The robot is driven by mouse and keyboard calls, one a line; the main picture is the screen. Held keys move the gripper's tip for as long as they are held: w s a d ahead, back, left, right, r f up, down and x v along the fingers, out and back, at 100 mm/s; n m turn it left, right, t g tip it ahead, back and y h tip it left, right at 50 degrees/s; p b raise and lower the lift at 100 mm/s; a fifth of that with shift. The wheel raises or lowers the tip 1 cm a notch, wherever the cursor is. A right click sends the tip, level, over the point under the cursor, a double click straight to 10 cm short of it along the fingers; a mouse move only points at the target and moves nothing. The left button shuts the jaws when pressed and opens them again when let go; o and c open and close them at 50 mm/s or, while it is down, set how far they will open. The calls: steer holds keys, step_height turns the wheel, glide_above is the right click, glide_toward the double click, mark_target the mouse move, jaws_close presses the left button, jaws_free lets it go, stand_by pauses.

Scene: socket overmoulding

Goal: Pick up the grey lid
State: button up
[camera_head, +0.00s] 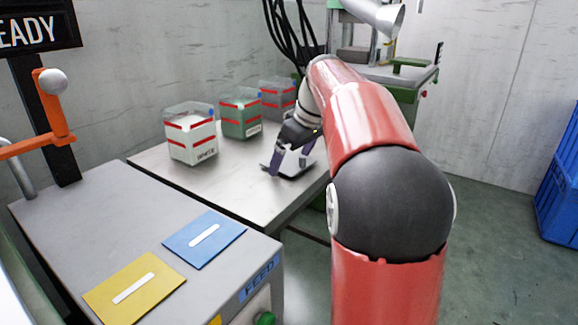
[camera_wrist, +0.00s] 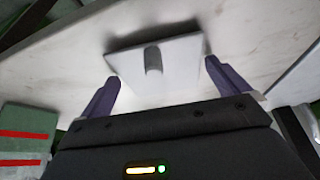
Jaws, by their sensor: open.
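The grey lid (camera_wrist: 180,66) is a flat plate with a short raised handle (camera_wrist: 153,61) in its middle. In the wrist view it lies on the table, between and just beyond my two purple fingers. In the head view the lid (camera_head: 296,170) shows as a thin dark-edged plate, partly hidden by my fingers. My gripper (camera_head: 289,165) is open over the lid, with one finger at each side. In the wrist view my gripper (camera_wrist: 163,80) holds nothing, and the handle stands between the fingertips. I cannot tell whether the fingers touch the lid.
Bins labelled with red stripes, white (camera_head: 190,140), green (camera_head: 240,115) and grey (camera_head: 277,98), stand in a row at the table's back left. The metal table (camera_head: 235,190) is clear in front. A blue plate (camera_head: 204,252) and a yellow plate (camera_head: 112,298) lie on the nearer cabinet.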

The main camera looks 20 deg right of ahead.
steer(key=c, duration=0.7)
steer(key=shift+r, duration=0.1)
steer(key=shift+c, duration=0.2)
